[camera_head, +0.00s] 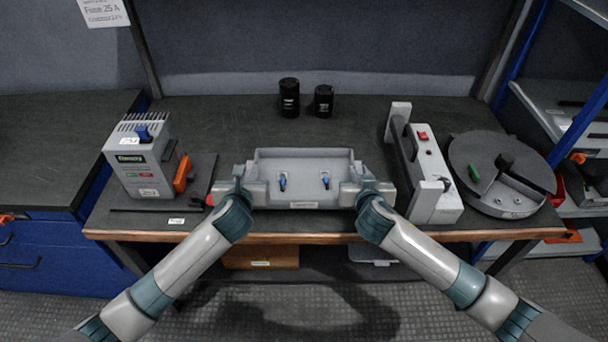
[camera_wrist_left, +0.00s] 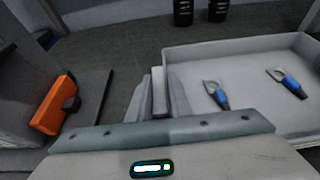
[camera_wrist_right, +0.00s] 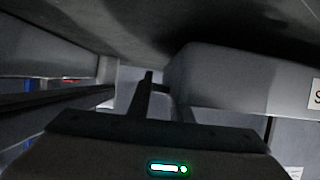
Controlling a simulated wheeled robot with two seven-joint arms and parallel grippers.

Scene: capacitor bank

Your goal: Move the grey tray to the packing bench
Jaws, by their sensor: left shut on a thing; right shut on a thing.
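The grey tray (camera_head: 303,163) is at the front middle of the dark workbench, with two blue-sleeved metal lugs lying in it. The lugs also show in the left wrist view, inside the tray (camera_wrist_left: 235,55). My left gripper (camera_head: 244,184) is shut on the tray's left end, and its fingers show in the left wrist view (camera_wrist_left: 160,95). My right gripper (camera_head: 362,184) is shut on the tray's right end. The right wrist view shows a grey tray wall (camera_wrist_right: 240,80) close beside the fingers. I cannot tell whether the tray touches the bench.
A grey instrument (camera_head: 140,165) with an orange part stands left of the tray. Two black cylinders (camera_head: 289,98) stand behind it. A grey device with a black bar (camera_head: 428,175) and a round grey fixture (camera_head: 500,170) are on the right. The bench's front edge (camera_head: 300,238) is close.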

